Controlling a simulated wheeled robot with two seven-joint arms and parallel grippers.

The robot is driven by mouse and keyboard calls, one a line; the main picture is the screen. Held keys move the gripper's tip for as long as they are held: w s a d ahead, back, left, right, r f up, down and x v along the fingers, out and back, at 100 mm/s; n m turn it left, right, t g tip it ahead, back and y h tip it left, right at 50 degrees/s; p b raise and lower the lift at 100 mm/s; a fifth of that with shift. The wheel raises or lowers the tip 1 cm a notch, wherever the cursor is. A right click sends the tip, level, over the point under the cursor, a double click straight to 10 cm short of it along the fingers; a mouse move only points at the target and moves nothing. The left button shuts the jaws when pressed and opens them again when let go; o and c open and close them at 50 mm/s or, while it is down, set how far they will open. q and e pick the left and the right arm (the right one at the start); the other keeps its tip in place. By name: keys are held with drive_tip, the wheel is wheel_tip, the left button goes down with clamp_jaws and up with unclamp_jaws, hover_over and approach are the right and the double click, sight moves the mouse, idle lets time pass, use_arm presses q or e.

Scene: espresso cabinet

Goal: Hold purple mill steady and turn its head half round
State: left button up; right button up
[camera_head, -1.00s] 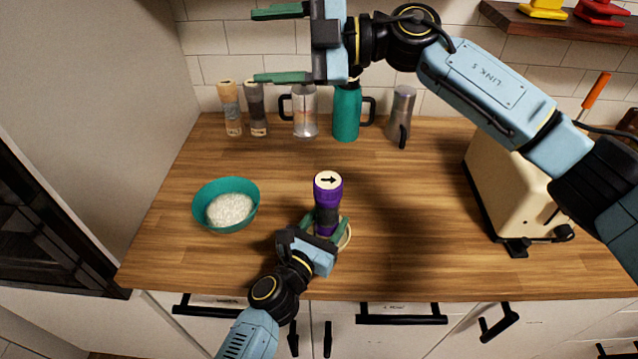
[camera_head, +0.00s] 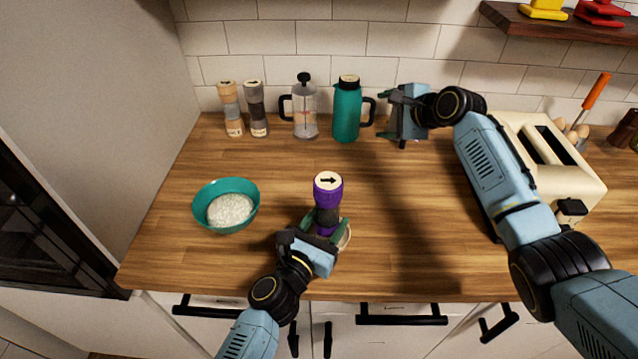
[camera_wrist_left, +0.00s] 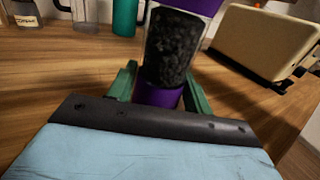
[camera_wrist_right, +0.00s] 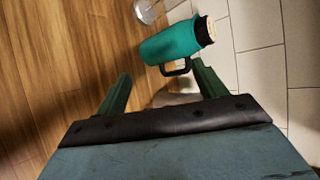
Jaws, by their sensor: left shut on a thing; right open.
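The purple mill (camera_head: 327,190) stands upright near the counter's front edge. Its pale top cap carries a black arrow pointing right in the head view. My left gripper (camera_head: 325,229) is shut on its lower part; in the left wrist view the green fingers sit on both sides of the mill's purple base (camera_wrist_left: 158,95), below the dark, grain-filled window. My right gripper (camera_head: 392,113) is open at the back of the counter, right of the teal jug and well apart from the mill. In the right wrist view its spread fingers (camera_wrist_right: 160,90) show nothing held between them.
A teal bowl of white grains (camera_head: 227,226) is at the left. Two other mills (camera_head: 244,110), a glass press (camera_head: 306,112) and a teal jug (camera_head: 346,112) stand along the back wall. A cream toaster (camera_head: 560,165) is at the right. The middle of the counter is clear.

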drive_tip(key=s+a+f+m+g+y, duration=0.2)
drive_tip(key=s+f+g+y, duration=0.15)
drive_tip(key=s, duration=0.35)
drive_tip(key=g+y, duration=0.7)
drive_tip(key=g, duration=0.2)
approach(319, 185)
drive_tip(key=shift+n+t, duration=0.25)
drive_tip(key=shift+n, duration=0.05)
drive_tip(key=a, duration=0.6)
drive_tip(key=s+a+f, duration=0.1)
drive_tip(key=a, duration=0.3)
drive_tip(key=shift+f, duration=0.15)
drive_tip(key=c, duration=1)
